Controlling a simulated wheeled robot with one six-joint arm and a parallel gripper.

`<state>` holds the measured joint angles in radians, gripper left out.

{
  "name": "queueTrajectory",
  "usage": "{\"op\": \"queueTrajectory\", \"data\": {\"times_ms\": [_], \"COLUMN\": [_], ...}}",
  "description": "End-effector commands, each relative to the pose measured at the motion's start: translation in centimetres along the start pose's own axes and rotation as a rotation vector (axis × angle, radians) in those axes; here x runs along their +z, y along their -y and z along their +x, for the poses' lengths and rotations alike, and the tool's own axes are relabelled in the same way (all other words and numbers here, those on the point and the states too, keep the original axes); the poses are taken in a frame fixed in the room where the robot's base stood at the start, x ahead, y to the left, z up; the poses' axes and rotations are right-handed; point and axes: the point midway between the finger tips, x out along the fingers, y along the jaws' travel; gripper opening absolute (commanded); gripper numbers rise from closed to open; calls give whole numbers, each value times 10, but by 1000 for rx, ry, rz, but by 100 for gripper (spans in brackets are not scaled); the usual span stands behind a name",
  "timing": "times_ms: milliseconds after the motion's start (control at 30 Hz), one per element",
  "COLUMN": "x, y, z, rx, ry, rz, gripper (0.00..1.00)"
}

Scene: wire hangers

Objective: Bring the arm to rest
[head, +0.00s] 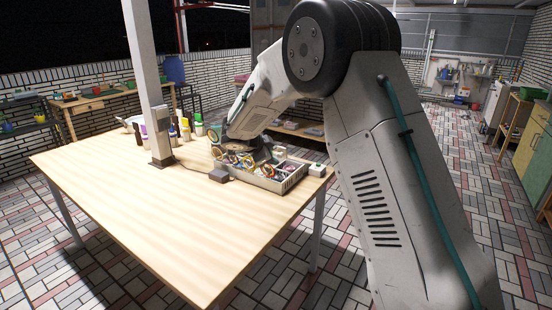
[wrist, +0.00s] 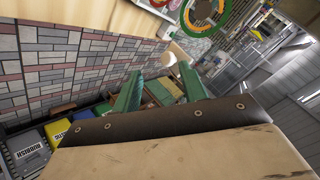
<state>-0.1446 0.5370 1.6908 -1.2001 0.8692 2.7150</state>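My gripper (wrist: 158,84) shows in the wrist view as two green fingers standing apart, with a gap between them and nothing held there. In the head view my arm rises large at the right and bends over to the far right part of the wooden table (head: 150,225). Its end is above or beside a pale tray (head: 262,181) of coloured wire coils, and the fingers cannot be made out there. In the wrist view a green and orange coil (wrist: 207,18) shows at the top, apart from the fingers.
A white post (head: 147,75) with a grey box stands at the table's far side. Several bottles (head: 186,129) stand next to it. A small grey block (head: 219,176) lies by the tray. The table's near part is clear. Labelled bins (wrist: 27,152) show in the wrist view.

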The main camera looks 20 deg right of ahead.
Motion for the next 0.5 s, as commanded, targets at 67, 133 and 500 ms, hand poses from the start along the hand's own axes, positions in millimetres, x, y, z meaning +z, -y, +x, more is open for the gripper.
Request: {"op": "queueTrajectory", "data": {"times_ms": [67,133,500], "x": [-1,-2,-4], "y": [1,1,1], "z": [-10,-15,-18], "rx": [-2,-2,-1], "ry": [0,-2,-3], "rz": [2,3,4], "gripper": [43,43,43]}}
